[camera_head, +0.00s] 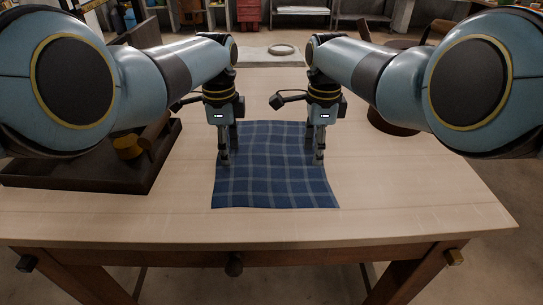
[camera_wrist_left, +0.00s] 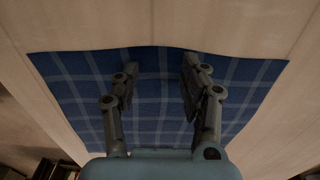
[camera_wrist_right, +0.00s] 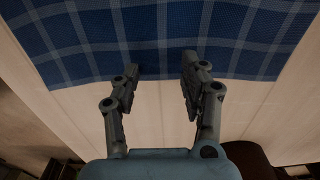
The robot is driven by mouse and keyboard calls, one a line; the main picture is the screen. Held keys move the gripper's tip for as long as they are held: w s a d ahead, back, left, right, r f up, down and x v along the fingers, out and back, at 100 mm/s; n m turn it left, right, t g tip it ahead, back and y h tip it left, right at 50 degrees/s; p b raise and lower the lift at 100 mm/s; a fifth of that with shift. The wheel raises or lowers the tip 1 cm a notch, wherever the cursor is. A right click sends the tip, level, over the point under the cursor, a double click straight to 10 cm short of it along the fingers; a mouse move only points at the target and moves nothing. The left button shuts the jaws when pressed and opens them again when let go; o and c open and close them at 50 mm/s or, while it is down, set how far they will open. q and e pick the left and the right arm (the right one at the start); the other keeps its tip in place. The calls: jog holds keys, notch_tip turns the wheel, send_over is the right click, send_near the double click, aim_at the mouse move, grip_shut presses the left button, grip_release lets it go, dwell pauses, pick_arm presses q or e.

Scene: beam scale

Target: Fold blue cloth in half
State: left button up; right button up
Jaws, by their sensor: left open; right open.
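The blue plaid cloth (camera_head: 275,180) lies flat and spread out on the wooden table, with slightly wavy edges. My left gripper (camera_head: 224,162) points down over the cloth's left part, fingers apart and empty. In the left wrist view the cloth (camera_wrist_left: 154,130) lies below the open left fingers (camera_wrist_left: 155,65). My right gripper (camera_head: 319,160) points down by the cloth's right edge, open and empty. In the right wrist view the right fingers (camera_wrist_right: 161,66) are at the edge of the cloth (camera_wrist_right: 160,30). I cannot tell whether either gripper touches the cloth.
A dark tray (camera_head: 75,178) with a brass-coloured piece (camera_head: 127,147) stands on the left of the wooden table (camera_head: 420,190). A dark round object (camera_head: 392,123) sits at the back right. The table's front and right are clear.

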pick_arm(q)
jog(key=shift+f, duration=0.15)
pick_arm(e)
jog(key=shift+f, duration=0.15)
pick_arm(q)
jog(key=shift+s+f, duration=0.1)
jog(key=shift+s, duration=0.1)
grip_shut()
pick_arm(e)
jog(key=shift+s+f, duration=0.1)
jog(key=shift+s, duration=0.1)
grip_shut()
pick_arm(q)
jog(key=shift+s+f, duration=0.1)
pick_arm(e)
jog(key=shift+f, duration=0.1)
